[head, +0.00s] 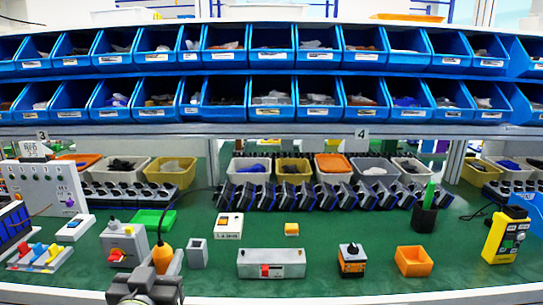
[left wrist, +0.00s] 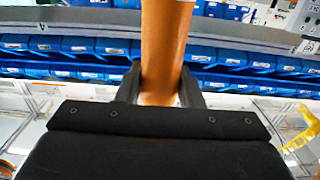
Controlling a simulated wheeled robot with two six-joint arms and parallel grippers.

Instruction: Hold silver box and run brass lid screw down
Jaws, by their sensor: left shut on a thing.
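A long silver box (head: 285,258) with a red switch on its front sits on the green bench mat in the middle of the head view. A brass screw on its lid is too small to make out. My left gripper (head: 162,262) is at the lower left of the head view, left of the box and apart from it. It is shut on an orange tool handle (head: 176,262), which looks like a screwdriver's. The left wrist view shows the orange handle (left wrist: 165,50) between the two dark fingers. The tool's tip cannot be made out. My right gripper is not in view.
A grey box with a red knob (head: 121,254) stands just behind my left gripper. A black and orange rotary switch (head: 352,262), an orange bin (head: 413,262) and a yellow meter (head: 506,236) stand to the right. Rows of blue bins (head: 272,45) are above.

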